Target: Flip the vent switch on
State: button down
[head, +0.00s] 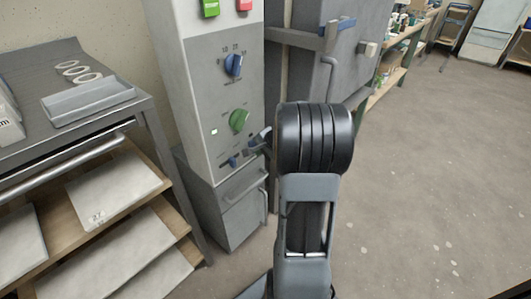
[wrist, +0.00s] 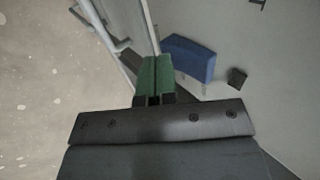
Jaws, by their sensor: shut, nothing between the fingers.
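The grey control panel (head: 214,100) fills the front of a tall white cabinet. A small blue switch (head: 232,161) sits low on it, below a green knob (head: 239,120). In the wrist view a blue switch piece (wrist: 188,58) stands out from the panel face, just right of my fingertips. My gripper (head: 253,145) is at the panel's lower right edge, partly hidden by my wrist in the head view. Its green fingers (wrist: 154,78) are pressed together and empty. I cannot tell whether they touch the switch. The switch's labels are too small to read.
A blue knob (head: 233,65) sits higher on the panel, below a green button (head: 210,8) and a red button (head: 244,5). A grey kiln-like cabinet (head: 315,60) stands right of the panel. A shelf table (head: 75,120) stands left. Floor at right is clear.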

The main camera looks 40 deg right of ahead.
jog(key=shift+w, duration=0.15)
jog(key=shift+w+f, duration=0.25)
jog(key=shift+w, duration=0.05)
dwell(0.3)
jog(key=shift+r, duration=0.1)
jog(key=shift+r+p, duration=0.4)
jog(key=shift+r, duration=0.4)
jog(key=s+f+p+v, duration=0.1)
jog(key=s+p+v, duration=0.1)
jog(key=v, duration=1.1)
jog(key=shift+f+p, duration=0.25)
jog(key=shift+p, duration=0.3)
